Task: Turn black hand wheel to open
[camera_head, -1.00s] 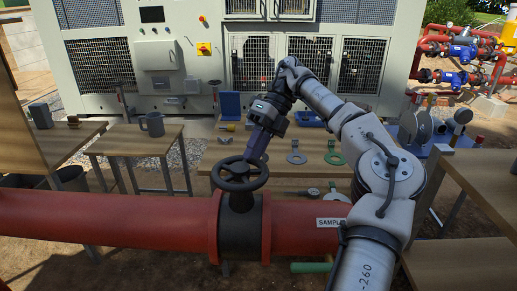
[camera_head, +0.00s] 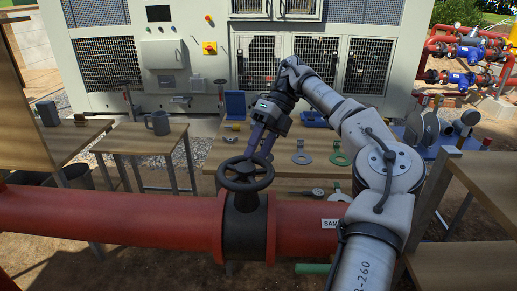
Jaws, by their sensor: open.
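The black hand wheel (camera_head: 245,175) sits level on top of a black valve body (camera_head: 245,228) set into the red pipe. My gripper (camera_head: 260,150) is just behind and above the wheel's far right rim, with its dark purple fingers pointing down. The fingers are spread apart and nothing shows between them. Whether a fingertip touches the rim cannot be told, as the tips are close to the wheel's far edge.
The red pipe (camera_head: 110,215) runs across the front. A wooden table (camera_head: 205,172) behind it holds a green ring (camera_head: 338,157), a grey ring (camera_head: 301,157) and other parts. A large chiller cabinet (camera_head: 120,60) fills the back.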

